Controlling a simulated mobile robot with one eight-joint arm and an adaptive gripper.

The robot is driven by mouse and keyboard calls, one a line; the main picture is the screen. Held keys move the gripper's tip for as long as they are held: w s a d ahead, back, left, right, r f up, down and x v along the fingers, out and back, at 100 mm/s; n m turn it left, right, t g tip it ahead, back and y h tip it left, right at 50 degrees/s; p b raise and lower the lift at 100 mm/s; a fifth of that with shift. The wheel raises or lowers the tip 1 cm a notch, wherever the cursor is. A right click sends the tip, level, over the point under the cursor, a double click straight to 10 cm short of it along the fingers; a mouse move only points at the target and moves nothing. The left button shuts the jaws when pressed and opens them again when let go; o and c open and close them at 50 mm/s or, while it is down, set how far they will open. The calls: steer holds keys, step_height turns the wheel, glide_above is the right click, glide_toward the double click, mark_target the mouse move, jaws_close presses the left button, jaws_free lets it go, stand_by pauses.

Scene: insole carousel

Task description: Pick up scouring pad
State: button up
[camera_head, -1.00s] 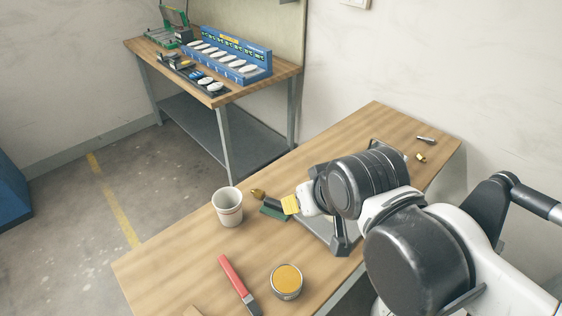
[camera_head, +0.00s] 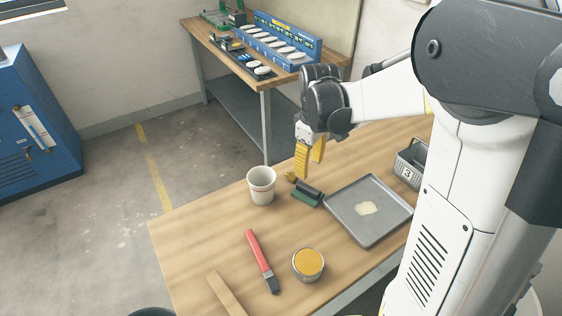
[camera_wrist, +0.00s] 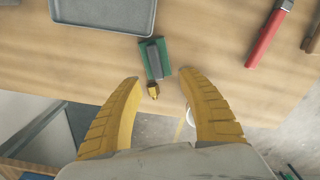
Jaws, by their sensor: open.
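The scouring pad (camera_head: 307,195) is a green slab with a dark grey bar along its top, lying on the wooden table between the white cup and the metal tray. It also shows in the wrist view (camera_wrist: 146,62), just beyond the fingertips. My gripper (camera_head: 311,160) has yellow fingers pointing down, above and near the pad. In the wrist view my gripper (camera_wrist: 158,78) is open and empty, with the fingers spread wide. A small brass piece (camera_head: 290,176) lies at the pad's end, close to it.
The white cup (camera_head: 261,184) stands left of the pad. The grey tray (camera_head: 345,216) with a cream patch lies to the right. A grey basket (camera_head: 409,172) marked 3 is beyond it. A red-handled scraper (camera_head: 258,255) and a yellow-topped tin (camera_head: 308,264) lie nearer the front.

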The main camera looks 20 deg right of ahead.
mark_target(308, 187)
steer(key=shift+w+f, duration=0.25)
steer(key=shift+f, duration=0.15)
step_height(308, 187, down, 6)
steer(key=shift+d+r+b, duration=0.1)
steer(key=shift+r+b, duration=0.05)
steer(key=shift+b, duration=0.95)
steer(key=f+b, duration=0.2)
steer(key=f, duration=0.1)
steer(key=f+b, duration=0.1)
steer(key=f, duration=0.1)
steer(key=shift+w+d+f, duration=0.2)
steer(key=shift+d, duration=0.15)
steer(key=shift+r, duration=0.1)
jaws_close()
